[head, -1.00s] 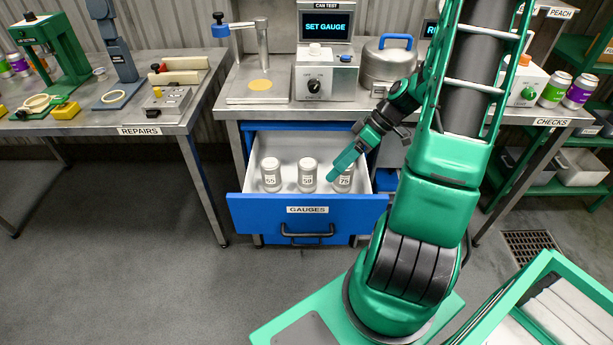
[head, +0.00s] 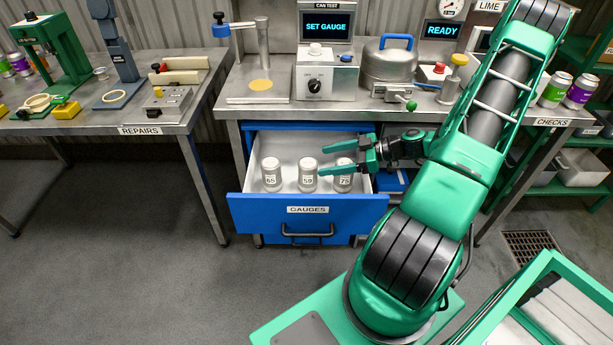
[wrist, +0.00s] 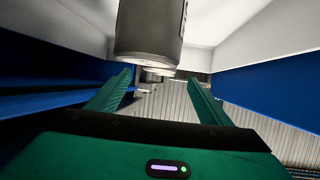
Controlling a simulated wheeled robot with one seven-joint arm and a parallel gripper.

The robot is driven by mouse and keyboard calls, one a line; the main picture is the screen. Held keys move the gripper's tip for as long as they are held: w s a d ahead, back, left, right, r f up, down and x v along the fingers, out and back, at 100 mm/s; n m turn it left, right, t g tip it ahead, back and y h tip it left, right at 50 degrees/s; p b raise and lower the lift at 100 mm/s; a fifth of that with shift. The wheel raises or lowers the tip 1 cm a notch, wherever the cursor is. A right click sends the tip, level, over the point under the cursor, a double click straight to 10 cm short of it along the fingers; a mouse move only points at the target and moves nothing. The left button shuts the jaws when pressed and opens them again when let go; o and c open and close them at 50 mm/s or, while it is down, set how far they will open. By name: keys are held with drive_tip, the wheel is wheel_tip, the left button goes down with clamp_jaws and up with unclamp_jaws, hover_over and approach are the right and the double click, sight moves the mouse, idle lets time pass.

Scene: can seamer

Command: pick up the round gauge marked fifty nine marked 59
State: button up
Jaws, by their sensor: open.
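The round gauge marked 59 (head: 307,174) is a pale grey can-shaped piece standing upright, in the middle of three in the open drawer in the head view. My gripper (head: 310,158) reaches in from the right, lying roughly level, with its green fingers spread. The fingertips are near the top of gauge 59; I cannot tell if they touch it. In the wrist view my gripper (wrist: 160,78) is open with nothing clamped. A grey cylinder (wrist: 150,28) shows beyond the fingers, but its number is not readable there.
A gauge marked 65 (head: 271,176) stands left of it. A gauge marked 75 (head: 343,180) stands right, partly covered by a finger. The blue drawer (head: 262,215) labelled GAUGES is open, its white walls around them. The bench top (head: 235,110) overhangs behind.

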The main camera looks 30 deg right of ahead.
sight(316, 163)
drive_tip(key=shift+f+x, duration=0.15)
drive_tip(key=shift+x, duration=1.4)
drive_tip(key=shift+f+x, duration=0.15)
drive_tip(key=shift+x, duration=1.35)
drive_tip(key=shift+d, duration=0.2)
drive_tip(key=c, duration=1.8)
drive_tip(key=shift+o, duration=0.2)
